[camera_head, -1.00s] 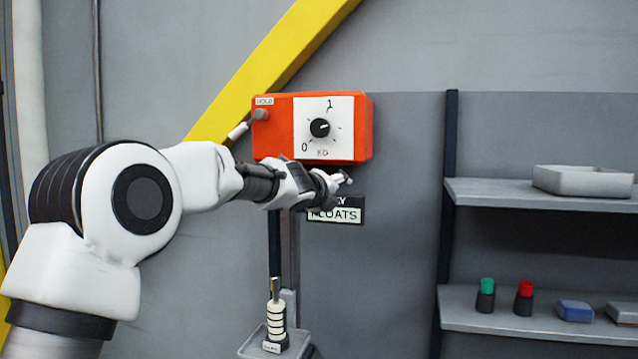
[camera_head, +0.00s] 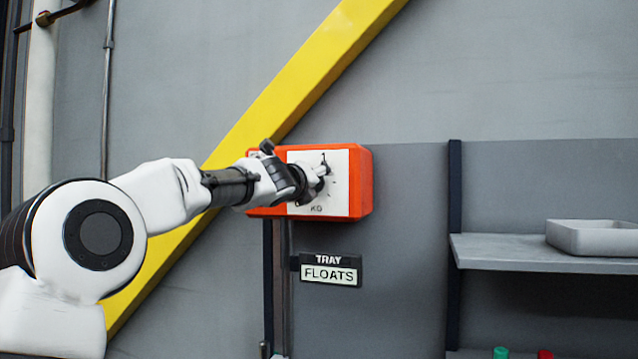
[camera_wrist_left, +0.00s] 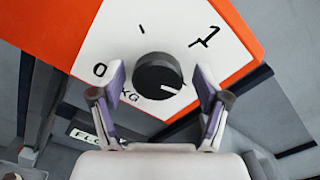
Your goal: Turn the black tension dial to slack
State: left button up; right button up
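The black tension dial (camera_wrist_left: 158,75) is on the white face (camera_wrist_left: 190,50) of the orange box, marked 0, 1 and KG. Its white pointer line points to the lower right in the left wrist view, away from both the 0 and the 1. My left gripper (camera_wrist_left: 160,88) is open, one finger on each side of the dial, with gaps visible. I cannot tell how far the fingers reach around it. In the head view the left gripper (camera_head: 318,176) is in front of the face and largely hides the dial. My right gripper is not in view.
The orange box (camera_head: 366,185) hangs on the grey wall beside a yellow diagonal beam (camera_head: 290,95). A TRAY FLOATS sign (camera_head: 331,270) is below it. A shelf (camera_head: 500,250) with a grey tray (camera_head: 590,238) stands at the right. The wall between box and shelf is clear.

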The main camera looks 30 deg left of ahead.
pick_arm(q)
jog(key=shift+s+a, duration=0.1)
jog(key=shift+s, duration=0.25)
jog(key=c, duration=1.1)
